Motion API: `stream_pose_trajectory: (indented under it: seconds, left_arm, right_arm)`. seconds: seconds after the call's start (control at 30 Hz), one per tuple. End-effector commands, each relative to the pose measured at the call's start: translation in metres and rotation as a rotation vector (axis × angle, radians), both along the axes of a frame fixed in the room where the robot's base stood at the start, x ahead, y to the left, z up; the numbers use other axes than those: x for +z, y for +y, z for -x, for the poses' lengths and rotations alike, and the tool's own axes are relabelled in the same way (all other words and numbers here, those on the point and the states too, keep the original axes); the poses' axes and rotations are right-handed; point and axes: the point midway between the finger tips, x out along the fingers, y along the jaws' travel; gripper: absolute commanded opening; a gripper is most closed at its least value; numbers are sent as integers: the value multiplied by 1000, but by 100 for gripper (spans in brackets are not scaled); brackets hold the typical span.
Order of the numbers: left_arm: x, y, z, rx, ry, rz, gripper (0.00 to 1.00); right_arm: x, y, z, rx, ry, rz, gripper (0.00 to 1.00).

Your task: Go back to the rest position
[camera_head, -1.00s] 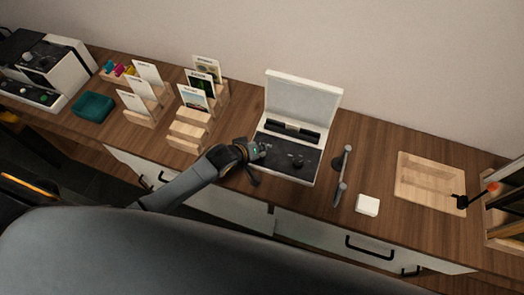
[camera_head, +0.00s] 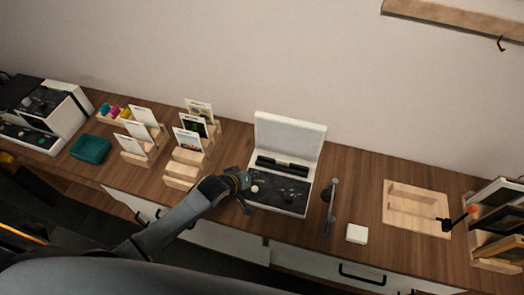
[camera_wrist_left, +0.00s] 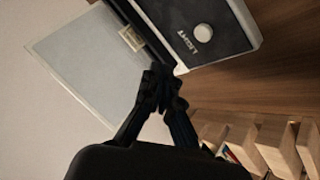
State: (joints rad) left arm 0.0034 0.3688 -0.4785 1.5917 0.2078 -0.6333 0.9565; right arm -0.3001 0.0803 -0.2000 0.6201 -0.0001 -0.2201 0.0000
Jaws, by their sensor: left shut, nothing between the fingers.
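My left gripper (camera_head: 245,190) is at the left front edge of an open white case (camera_head: 291,136) in the head view. Its fingers are together and hold nothing. A round white knob (camera_head: 254,188) on the case's dark panel shows just beside the fingertips. In the left wrist view, the closed fingers (camera_wrist_left: 160,82) point toward the case, whose panel carries the word LIGHT and the white knob (camera_wrist_left: 203,33). I cannot tell whether the fingers touch the case. My right gripper is not in view.
Wooden card stands (camera_head: 182,176) with upright cards are left of the case, with a teal box (camera_head: 90,148) and a white machine (camera_head: 48,112) farther left. Right of it are a dark handle-like object (camera_head: 331,207), a white block (camera_head: 356,233) and a wooden board (camera_head: 403,225).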

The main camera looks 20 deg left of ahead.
Motion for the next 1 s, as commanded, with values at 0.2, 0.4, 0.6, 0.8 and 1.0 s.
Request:
stream_pose_trajectory:
  seconds: [0.2,0.4,0.6,0.8,1.0]
  left_arm:
    - [0,-1,1,-3,1,-2,0]
    - [14,-13,43,-93,42,-97,0]
    - [48,-2,117,-252,133,-295,0]
    - [74,19,168,-351,210,-416,0]
    - [95,38,209,-424,280,-496,0]
  right_arm:
    - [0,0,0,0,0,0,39]
    - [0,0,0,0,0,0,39]
    - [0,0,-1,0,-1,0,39]
    - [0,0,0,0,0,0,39]
    - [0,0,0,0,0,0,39]
